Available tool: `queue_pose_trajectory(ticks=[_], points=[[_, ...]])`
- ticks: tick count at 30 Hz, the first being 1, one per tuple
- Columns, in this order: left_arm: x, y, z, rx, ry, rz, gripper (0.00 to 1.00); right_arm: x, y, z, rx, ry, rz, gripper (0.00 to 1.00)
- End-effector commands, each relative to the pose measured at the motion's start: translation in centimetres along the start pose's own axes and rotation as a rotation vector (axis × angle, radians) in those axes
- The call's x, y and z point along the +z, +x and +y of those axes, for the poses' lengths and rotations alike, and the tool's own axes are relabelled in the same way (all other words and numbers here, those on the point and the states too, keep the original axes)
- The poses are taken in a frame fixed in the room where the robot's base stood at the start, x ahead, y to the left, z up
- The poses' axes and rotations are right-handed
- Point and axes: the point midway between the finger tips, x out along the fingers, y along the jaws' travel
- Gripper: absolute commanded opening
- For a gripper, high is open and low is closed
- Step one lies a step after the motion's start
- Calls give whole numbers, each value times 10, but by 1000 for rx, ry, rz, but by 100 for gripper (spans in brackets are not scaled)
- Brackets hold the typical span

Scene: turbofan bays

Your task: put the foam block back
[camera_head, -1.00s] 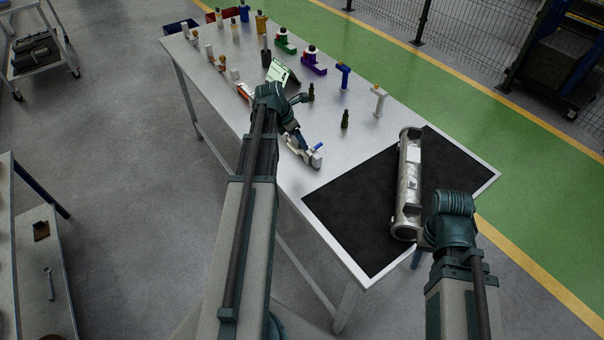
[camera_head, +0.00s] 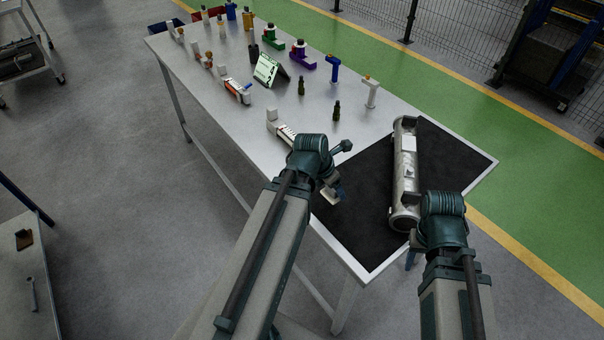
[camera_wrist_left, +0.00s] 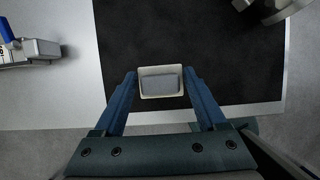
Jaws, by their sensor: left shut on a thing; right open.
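My left gripper (camera_wrist_left: 161,84) is shut on a small cream block with a grey recessed face (camera_wrist_left: 161,82), which looks like the foam block. It is held over the black mat near the table's front edge. In the head view the cream block (camera_head: 330,195) shows just below my left wrist, and the fingers are partly hidden. I cannot tell its height above the mat. My right gripper (camera_head: 412,258) is open, near the lower end of the metal tube. Its fingers are mostly hidden by the wrist.
A grey metal tube (camera_head: 405,170) lies on the black mat (camera_head: 355,235), right of my left gripper. A white tool with a blue handle (camera_wrist_left: 30,48) is on the bare table, left of the mat. A green sign (camera_head: 266,69) and several coloured tools and bottles stand farther back.

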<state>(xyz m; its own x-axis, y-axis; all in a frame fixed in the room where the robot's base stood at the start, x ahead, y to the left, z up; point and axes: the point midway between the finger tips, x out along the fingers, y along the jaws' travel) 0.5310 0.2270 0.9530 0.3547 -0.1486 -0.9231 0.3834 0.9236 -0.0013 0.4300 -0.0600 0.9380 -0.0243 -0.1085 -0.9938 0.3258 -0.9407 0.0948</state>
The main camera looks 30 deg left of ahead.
Motion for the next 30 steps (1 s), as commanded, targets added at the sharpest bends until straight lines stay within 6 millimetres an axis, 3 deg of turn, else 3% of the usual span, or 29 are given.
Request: queue_pose_trajectory(ticks=[9,15,30], points=[[3,10,83,2,-5,0,29,0,9,-1,0,0,0,47],[2,14,124,1,-3,0,29,-1,12,-1,0,0,0,47],[2,16,150,0,-1,0,29,-1,14,-1,0,0,0,47]])
